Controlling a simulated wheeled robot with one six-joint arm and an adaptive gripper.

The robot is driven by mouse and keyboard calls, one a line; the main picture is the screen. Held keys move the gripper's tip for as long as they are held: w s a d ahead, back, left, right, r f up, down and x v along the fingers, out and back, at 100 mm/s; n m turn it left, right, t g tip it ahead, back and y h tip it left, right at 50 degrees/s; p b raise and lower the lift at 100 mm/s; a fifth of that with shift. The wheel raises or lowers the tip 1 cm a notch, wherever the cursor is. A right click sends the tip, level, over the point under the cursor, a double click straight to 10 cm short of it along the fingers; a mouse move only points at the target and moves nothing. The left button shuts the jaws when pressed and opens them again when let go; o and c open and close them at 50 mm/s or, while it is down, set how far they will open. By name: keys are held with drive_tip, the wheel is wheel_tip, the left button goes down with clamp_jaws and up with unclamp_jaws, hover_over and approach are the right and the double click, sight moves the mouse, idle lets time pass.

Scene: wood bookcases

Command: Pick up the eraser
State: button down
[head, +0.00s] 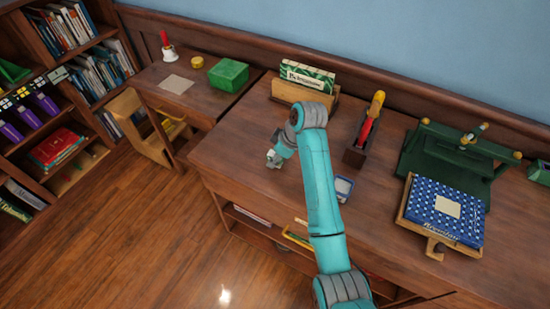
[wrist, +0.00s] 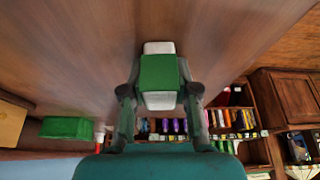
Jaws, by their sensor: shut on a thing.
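The eraser (wrist: 160,74) is a white block with a green sleeve around its middle. In the wrist view it sits between the two fingers of my gripper (wrist: 160,92), which are shut on its sides at the sleeve. In the head view my gripper (head: 275,157) is over the left part of the brown desk (head: 235,150), with the eraser small and mostly hidden there. I cannot tell how far it is above the desk top.
A card holder (head: 303,90) stands behind my arm. A pen stand (head: 357,153), a small blue-and-white tin (head: 343,188), a green press (head: 455,150) and a blue patterned book (head: 462,225) are to the right. A green box (head: 228,75) is on the lower desk at left.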

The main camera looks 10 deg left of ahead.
wheel_tip(320, 180, up, 10)
idle(0.6)
drive_tip(key=c, duration=1.5)
unclamp_jaws()
drive_tip(key=c, duration=0.4)
drive_tip(key=shift+s, duration=0.1)
